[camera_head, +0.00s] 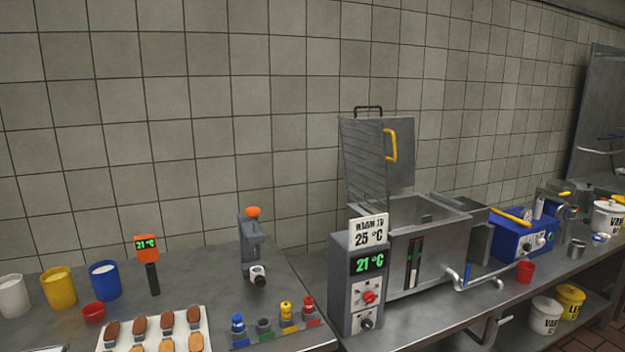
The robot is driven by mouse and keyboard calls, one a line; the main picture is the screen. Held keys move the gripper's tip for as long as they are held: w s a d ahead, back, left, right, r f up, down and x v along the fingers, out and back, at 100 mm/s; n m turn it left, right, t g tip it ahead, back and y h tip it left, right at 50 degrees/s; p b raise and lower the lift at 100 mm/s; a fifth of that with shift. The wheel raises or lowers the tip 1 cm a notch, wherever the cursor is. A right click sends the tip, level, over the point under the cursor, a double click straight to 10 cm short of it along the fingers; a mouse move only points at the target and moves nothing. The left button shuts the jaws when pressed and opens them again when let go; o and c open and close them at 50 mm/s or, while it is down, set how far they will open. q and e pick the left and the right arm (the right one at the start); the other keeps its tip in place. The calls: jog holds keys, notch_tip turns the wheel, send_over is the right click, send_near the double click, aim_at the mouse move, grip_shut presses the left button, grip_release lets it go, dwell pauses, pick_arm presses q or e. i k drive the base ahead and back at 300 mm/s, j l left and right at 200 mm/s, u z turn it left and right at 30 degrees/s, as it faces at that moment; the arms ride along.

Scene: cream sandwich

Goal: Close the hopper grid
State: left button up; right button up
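The steel hopper (430,250) stands on the counter right of centre, and its top is open to the dark inside. Its hinged grid (362,160) stands raised, nearly upright, at the back left of the opening. Slats show on the grid's left part, and a plain metal panel is beside them. A yellow handle (391,145) sits on the raised part, and a dark handle (368,110) shows at the top. Neither of my grippers is in view.
A control box (352,285) with a "21 °C" display and a "25 °C" sign stands in front-left of the hopper. A blue machine (518,240) is to the right, with a red cup (525,271) near it. A tray of biscuits (205,322) and bottles (238,325) are left.

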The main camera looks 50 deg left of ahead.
aim_at(384, 130)
jog(key=u, duration=1.1)
jog(key=i+j+u, duration=0.2)
jog(key=u, duration=0.15)
jog(key=i+j+u, duration=0.35)
jog(key=k+j, duration=0.05)
jog(key=k, duration=0.05)
